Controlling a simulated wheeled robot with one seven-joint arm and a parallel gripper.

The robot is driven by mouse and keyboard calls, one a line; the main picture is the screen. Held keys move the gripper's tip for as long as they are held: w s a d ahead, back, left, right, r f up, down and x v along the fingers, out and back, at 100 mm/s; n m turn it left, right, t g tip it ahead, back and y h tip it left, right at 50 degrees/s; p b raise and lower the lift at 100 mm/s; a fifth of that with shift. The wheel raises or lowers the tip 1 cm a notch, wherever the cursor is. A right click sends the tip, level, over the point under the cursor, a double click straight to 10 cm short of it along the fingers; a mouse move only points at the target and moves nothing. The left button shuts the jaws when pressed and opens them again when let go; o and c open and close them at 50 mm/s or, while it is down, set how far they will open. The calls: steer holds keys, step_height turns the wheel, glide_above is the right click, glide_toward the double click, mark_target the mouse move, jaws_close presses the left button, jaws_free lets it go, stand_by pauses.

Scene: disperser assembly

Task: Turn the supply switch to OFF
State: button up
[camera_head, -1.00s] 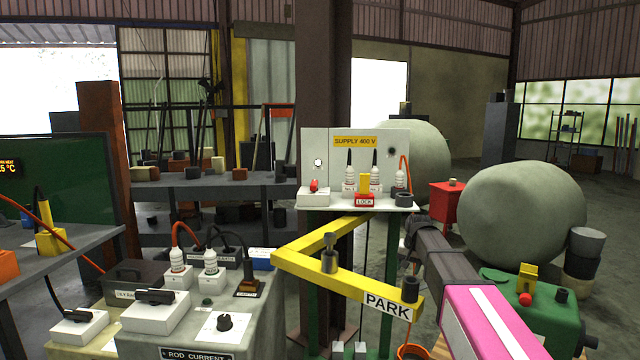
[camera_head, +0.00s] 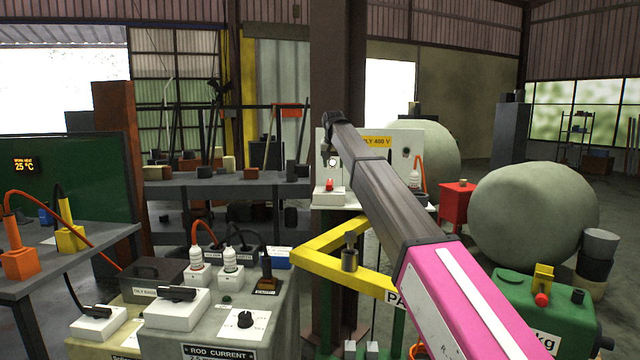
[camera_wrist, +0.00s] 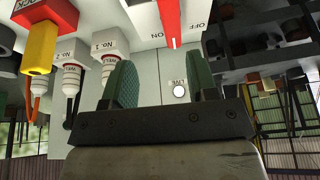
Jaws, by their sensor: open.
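The supply switch is a red lever (camera_head: 329,185) on a white box (camera_head: 329,197) on the stand's shelf, below the left end of the white supply panel. In the wrist view the lever (camera_wrist: 170,20) shows at the top, between ON lettering on the left and OFF on the right. I cannot tell which setting it is at. My gripper (camera_wrist: 165,80) is open, with two green-padded fingers apart and nothing between them. The lever appears beyond the fingers, not touching them. In the head view my arm covers much of the panel, and the fingers are hard to make out.
A round white lamp (camera_wrist: 180,91) marked LIVE is on the panel near the fingers. White plugs (camera_wrist: 72,78) and a yellow-and-red lock block (camera_wrist: 40,45) stand to the left in the wrist view. A yellow bracket (camera_head: 320,250) lies below the shelf.

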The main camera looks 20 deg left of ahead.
mark_target(329, 182)
steer(key=shift+a+r, duration=0.3)
steer(key=shift+a, duration=0.6)
steer(key=x, duration=1)
steer(key=shift+w+f, duration=0.1)
steer(key=c, duration=0.9)
